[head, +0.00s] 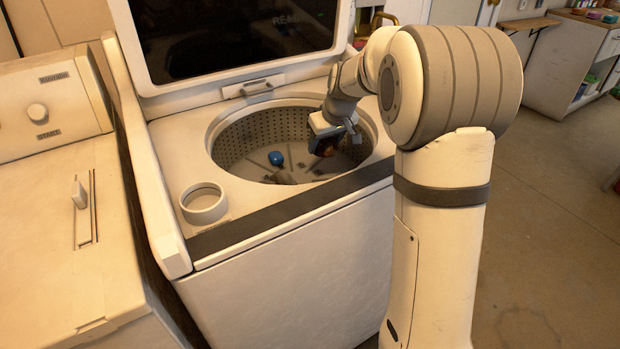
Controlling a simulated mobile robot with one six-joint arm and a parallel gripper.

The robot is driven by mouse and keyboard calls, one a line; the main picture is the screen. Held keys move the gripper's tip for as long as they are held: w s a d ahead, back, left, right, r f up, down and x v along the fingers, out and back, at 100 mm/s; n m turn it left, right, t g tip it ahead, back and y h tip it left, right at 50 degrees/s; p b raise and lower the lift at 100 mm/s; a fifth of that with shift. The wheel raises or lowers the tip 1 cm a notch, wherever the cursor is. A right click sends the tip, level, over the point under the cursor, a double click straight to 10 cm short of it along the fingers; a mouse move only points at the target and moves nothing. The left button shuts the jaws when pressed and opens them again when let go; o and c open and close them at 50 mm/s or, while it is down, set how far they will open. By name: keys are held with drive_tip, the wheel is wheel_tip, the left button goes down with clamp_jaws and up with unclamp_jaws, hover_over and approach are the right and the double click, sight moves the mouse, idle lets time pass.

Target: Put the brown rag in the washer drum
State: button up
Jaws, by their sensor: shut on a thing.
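The top-load washer stands with its lid raised, and its round, perforated metal drum (240,142) is open. My gripper (326,146) reaches in over the right part of the drum opening. It is shut on a small dark brown thing (327,150), which looks like the brown rag. Most of the rag is hidden by the gripper, and I cannot tell whether it touches the drum.
A small blue thing (276,158) lies in the drum, with a greyish lump (284,178) near the front wall. The raised lid (240,45) stands behind the opening. A round white dispenser cup (203,203) is at the front left. Another machine (50,200) stands left.

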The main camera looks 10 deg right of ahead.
sight(335, 141)
wheel_tip(335, 141, down, 8)
drive_tip(key=shift+f+b, duration=0.25)
drive_tip(key=shift+b, duration=0.6)
drive_tip(key=shift+f, duration=0.15)
drive_tip(key=o, duration=1)
drive_tip(key=shift+r, duration=0.35)
drive_tip(key=p+v, duration=0.2)
drive_tip(key=v, duration=0.9)
drive_tip(key=shift+s+r, duration=0.15)
drive_tip(key=shift+r, duration=0.15)
drive_tip(key=shift+r, duration=0.1)
